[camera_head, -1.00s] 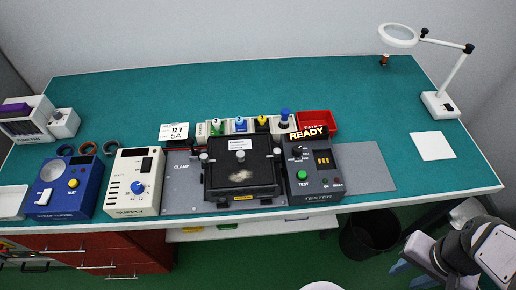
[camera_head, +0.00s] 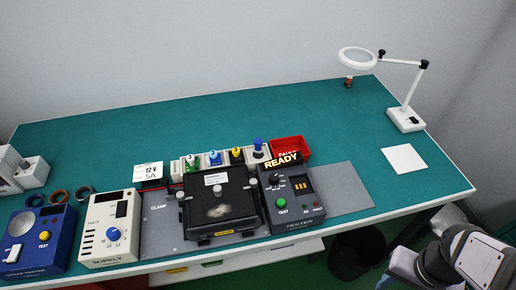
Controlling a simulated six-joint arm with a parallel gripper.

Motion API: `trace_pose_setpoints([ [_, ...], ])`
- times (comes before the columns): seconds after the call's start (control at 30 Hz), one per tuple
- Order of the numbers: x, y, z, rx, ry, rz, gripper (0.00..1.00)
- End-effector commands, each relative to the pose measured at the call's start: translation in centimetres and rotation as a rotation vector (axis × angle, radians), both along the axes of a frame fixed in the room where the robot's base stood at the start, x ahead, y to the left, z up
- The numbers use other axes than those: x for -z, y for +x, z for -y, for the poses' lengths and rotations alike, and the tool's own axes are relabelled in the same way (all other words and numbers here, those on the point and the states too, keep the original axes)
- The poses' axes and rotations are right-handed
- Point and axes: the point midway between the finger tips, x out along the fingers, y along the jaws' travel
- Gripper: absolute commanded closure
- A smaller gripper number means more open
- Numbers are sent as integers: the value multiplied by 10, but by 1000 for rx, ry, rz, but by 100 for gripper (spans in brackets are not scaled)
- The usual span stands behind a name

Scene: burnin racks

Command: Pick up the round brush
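A small brown upright object (camera_head: 349,82) stands at the back edge of the green bench, below the round magnifier lamp head. It may be the round brush, but it is too small to tell. No other brush is clear to me. My arm shows at the bottom right corner, off the front of the bench. Its gripper fingers are not visible, so I cannot see whether they hold anything.
The magnifier lamp (camera_head: 407,119) stands at the right, near a white pad (camera_head: 403,158). A black clamp fixture (camera_head: 218,202), a tester (camera_head: 291,207) reading READY, a red bin (camera_head: 291,149), a cream supply (camera_head: 110,228) and a blue unit (camera_head: 36,241) line the front. The back middle is clear.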

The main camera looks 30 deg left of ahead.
Motion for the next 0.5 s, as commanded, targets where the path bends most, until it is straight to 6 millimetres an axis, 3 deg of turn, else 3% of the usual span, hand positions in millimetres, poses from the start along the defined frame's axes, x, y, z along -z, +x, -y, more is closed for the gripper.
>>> trace_pose_setpoints([
  [0.27,0,8,-7,-17,8,19,55],
  [0.37,0,28,-24,-56,28,70,55],
  [0.5,-2,78,-75,-152,85,209,55],
])
